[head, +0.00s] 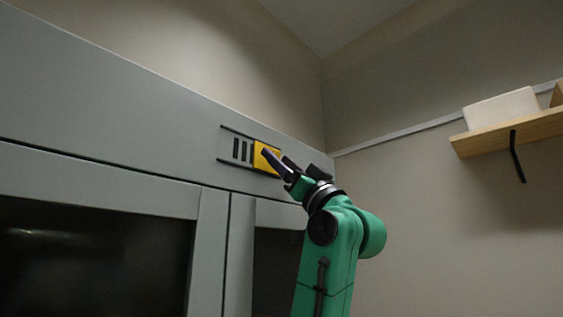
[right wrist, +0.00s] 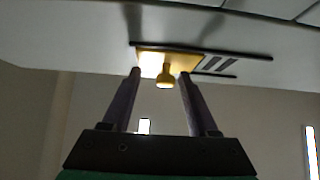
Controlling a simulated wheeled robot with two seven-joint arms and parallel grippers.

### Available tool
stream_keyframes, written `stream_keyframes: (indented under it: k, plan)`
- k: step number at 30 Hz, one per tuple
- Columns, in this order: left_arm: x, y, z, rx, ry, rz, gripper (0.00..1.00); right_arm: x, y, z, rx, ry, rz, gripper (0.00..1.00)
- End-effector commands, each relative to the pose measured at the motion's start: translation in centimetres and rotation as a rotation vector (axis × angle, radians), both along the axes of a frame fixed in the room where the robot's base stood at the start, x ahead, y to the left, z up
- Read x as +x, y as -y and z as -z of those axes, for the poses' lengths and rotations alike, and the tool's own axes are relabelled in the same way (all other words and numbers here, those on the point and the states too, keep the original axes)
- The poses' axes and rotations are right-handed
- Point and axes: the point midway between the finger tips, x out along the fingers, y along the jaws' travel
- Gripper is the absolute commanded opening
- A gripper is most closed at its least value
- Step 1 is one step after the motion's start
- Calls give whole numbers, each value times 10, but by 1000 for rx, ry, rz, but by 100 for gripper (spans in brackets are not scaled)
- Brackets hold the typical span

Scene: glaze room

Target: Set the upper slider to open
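The upper slider is a yellow plate (head: 263,156) on rails across the grey cabinet front. It sits at the right end of its track in the head view, with several dark slots (head: 243,151) uncovered to its left. In the right wrist view the yellow plate (right wrist: 188,61) carries a small round-ended yellow knob (right wrist: 166,77). My right gripper (head: 277,161) is at the slider. Its fingers (right wrist: 160,78) are spread on either side of the knob, with a gap on both sides. Part of the plate is hidden behind the fingers in the head view. My left gripper is not in view.
The grey cabinet (head: 100,115) has dark-paned doors (head: 90,255) below the slider. A wooden shelf (head: 510,132) with a white block (head: 500,108) is on the right wall. The space between the shelf and my right arm is clear.

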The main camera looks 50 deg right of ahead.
Motion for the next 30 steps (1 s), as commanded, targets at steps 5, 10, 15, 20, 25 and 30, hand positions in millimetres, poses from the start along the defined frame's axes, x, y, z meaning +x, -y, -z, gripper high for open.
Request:
stream_keyframes:
  k: [5,10,15,20,25,30]
  plan:
    - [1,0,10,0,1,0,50,-7,0,10,-1,1,1,60]
    - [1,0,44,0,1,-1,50,-36,0,45,-1,4,4,60]
    - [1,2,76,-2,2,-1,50,-73,-1,81,0,4,4,60]
    - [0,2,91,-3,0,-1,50,-96,-2,101,0,2,3,60]
    - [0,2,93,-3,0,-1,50,-103,-2,104,0,0,0,60]
    - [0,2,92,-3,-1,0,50,-103,-2,103,0,-1,0,60]
